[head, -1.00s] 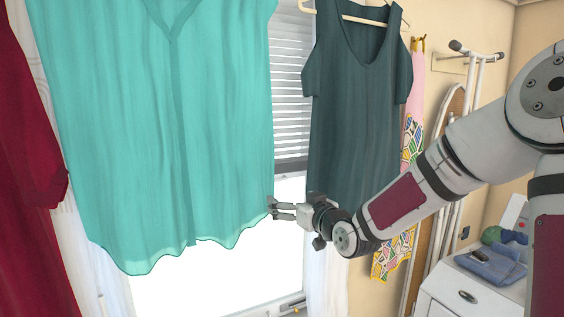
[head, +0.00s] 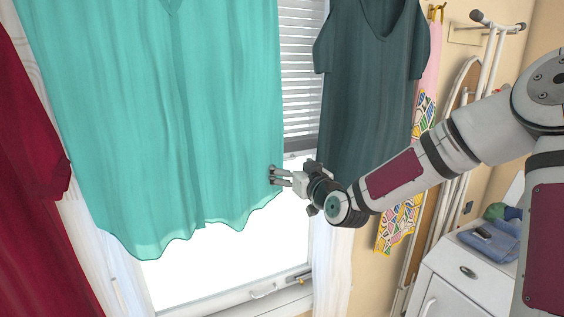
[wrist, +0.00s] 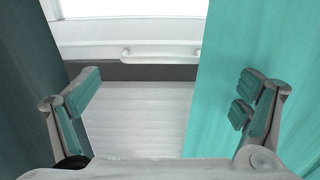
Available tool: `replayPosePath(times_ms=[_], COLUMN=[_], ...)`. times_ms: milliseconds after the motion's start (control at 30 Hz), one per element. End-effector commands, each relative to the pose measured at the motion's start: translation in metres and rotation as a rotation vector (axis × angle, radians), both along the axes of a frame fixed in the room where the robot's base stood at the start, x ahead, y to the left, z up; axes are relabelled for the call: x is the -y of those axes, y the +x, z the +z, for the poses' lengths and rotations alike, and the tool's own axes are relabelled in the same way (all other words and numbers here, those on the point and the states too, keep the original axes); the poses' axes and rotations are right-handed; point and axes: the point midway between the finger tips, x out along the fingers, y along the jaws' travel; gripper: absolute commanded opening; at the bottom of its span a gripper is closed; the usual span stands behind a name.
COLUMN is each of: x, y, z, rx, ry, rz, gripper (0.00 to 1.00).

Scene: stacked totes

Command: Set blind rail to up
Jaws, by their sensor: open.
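The window blind (head: 301,95) hangs behind the clothes, with pale slats partly hidden by a teal blouse (head: 160,120) and a dark green dress (head: 370,90). A dark grey band (head: 300,144), which looks like its bottom rail, runs along its lower edge. My gripper (head: 273,175) is open and empty, just below the band in the picture, with its fingertips overlapping the blouse's right edge. In the wrist view the blind's slats (wrist: 140,115), the grey band (wrist: 160,72) and a white strip with a bar handle (wrist: 160,52) show between the spread fingers. No finger touches the band.
The blouse (wrist: 262,50) and dress (wrist: 30,60) flank the gap closely. A red garment (head: 30,190) hangs at far left. A window handle (head: 263,290) is on the sill frame. A white cabinet (head: 465,275) and ironing board (head: 462,85) stand right.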

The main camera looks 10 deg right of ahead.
Motion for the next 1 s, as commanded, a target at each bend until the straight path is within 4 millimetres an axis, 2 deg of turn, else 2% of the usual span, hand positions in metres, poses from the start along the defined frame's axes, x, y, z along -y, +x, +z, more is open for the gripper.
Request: replayPosePath(times_ms=[100,300,700,767,900,1000], x=[-0.005,-0.009,-0.01,-0.01,-0.01,-0.01], y=[0.022,0.043,0.05,0.05,0.05,0.05], z=[0.0,0.0,0.001,0.001,0.001,0.001], rx=[0.002,0.001,0.0,0.0,0.001,0.002], ry=[0.002,0.0,-0.001,-0.001,0.0,0.0], rz=[0.001,0.001,0.0,0.0,0.0,0.0], gripper=[0.92,0.92,0.92,0.8,0.48,0.3])
